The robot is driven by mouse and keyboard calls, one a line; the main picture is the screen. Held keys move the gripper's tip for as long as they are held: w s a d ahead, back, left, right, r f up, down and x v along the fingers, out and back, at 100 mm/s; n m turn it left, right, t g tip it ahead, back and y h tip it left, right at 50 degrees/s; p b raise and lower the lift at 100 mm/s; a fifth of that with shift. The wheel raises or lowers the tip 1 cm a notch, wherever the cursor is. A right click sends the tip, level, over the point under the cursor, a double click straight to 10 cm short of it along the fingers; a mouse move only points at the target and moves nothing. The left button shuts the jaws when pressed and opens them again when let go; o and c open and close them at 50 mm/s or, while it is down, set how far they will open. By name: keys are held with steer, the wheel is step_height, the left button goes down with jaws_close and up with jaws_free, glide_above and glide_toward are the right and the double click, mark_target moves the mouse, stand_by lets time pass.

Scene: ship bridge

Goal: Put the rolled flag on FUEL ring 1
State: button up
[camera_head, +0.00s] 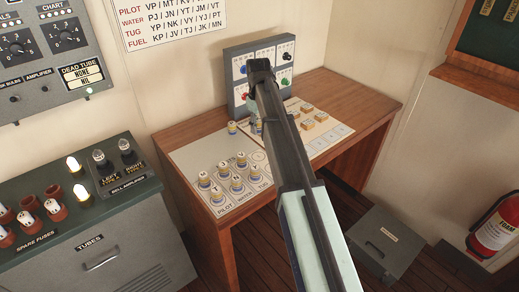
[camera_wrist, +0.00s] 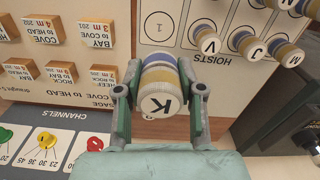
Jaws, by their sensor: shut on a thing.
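In the wrist view, my gripper (camera_wrist: 160,88) is shut on a rolled flag (camera_wrist: 161,72), a short roll with yellowish, blue and white bands. Its white end carries a black K. The flag seems to be above the desk. In the head view, my gripper (camera_head: 256,112) is over the desk near the panel, and the held flag is largely hidden. The signal mat (camera_head: 192,157) has PILOT, WATER and TUG columns; the FUEL label is hidden behind my arm. An empty printed ring (camera_wrist: 159,26) shows in the wrist view on the HOISTS sheet.
Several rolled flags (camera_head: 237,183) stand on the mat, and one flag (camera_head: 232,128) stands near its back edge. Wooden blocks (camera_head: 307,122) sit to the right. A grey panel with coloured knobs (camera_head: 241,70) stands behind. A grey box (camera_head: 384,243) is on the floor.

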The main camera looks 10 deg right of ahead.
mark_target(259, 156)
step_height(259, 156, down, 13)
steer(key=p, duration=0.2)
steer(key=shift+r+p, duration=0.15)
steer(key=shift+p, duration=0.15)
steer(key=shift+f, duration=0.2)
steer(key=o, duration=1)
steer(key=shift+r, duration=0.1)
step_height(259, 156, up, 12)
steer(key=b, duration=0.3)
steer(key=shift+r, duration=0.15)
